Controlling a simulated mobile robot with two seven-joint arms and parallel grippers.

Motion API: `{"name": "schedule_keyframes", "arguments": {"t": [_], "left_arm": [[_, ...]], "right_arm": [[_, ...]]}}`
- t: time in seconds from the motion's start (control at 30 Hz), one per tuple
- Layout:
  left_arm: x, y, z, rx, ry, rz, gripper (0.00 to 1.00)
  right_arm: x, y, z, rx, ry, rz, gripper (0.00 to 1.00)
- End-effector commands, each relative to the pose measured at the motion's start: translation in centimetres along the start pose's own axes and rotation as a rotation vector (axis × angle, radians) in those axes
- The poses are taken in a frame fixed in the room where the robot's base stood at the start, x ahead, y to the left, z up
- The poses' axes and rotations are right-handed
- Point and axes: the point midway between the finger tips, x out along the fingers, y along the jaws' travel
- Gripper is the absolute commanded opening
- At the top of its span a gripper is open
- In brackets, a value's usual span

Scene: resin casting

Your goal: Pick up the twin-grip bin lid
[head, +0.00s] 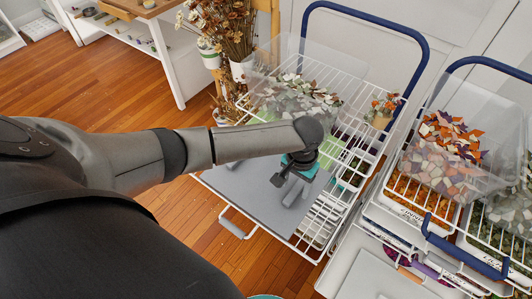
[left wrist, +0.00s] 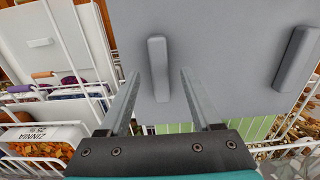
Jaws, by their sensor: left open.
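The twin-grip bin lid is a flat grey panel (head: 240,188) lying on the white wire cart in the head view. In the left wrist view the lid (left wrist: 225,50) fills the upper middle and shows two raised bar grips, one near the centre (left wrist: 158,62) and one at the right (left wrist: 297,58). My left gripper (head: 290,188) is over the lid's right part in the head view. In the left wrist view the open fingers (left wrist: 160,78) lie either side of the centre grip, with a gap on both sides. Their height relative to the grip is unclear. My right gripper is out of view.
Clear bins of chips (head: 300,102) stand behind the lid and at the right (head: 440,150). Blue cart handles (head: 425,65) rise behind. A pale panel with one grip (left wrist: 40,42) lies left in the wrist view. Open wooden floor (head: 110,85) is at the left.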

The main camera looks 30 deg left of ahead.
Motion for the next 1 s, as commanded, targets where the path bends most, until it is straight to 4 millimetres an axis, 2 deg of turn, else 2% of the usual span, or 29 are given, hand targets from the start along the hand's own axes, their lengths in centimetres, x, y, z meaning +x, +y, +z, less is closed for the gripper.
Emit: {"name": "schedule_keyframes", "arguments": {"t": [0.03, 0.13, 0.4, 0.9, 1.0], "left_arm": [[1.0, 0.0, 0.0, -0.001, 0.000, 0.000, 0.65], [1.8, 0.0, 0.0, 0.000, 0.001, 0.000, 0.65], [2.0, 0.0, 0.0, 0.000, 0.001, 0.000, 0.65], [2.0, 0.0, 0.0, 0.000, 0.001, 0.000, 0.09], [2.0, 0.0, 0.0, 0.000, 0.001, 0.000, 0.00]], "right_arm": [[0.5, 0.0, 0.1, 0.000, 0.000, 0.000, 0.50], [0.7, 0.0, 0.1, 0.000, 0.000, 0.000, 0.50], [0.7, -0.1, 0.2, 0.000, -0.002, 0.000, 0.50], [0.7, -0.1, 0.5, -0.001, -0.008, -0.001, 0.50], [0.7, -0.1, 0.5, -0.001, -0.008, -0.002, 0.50]]}}
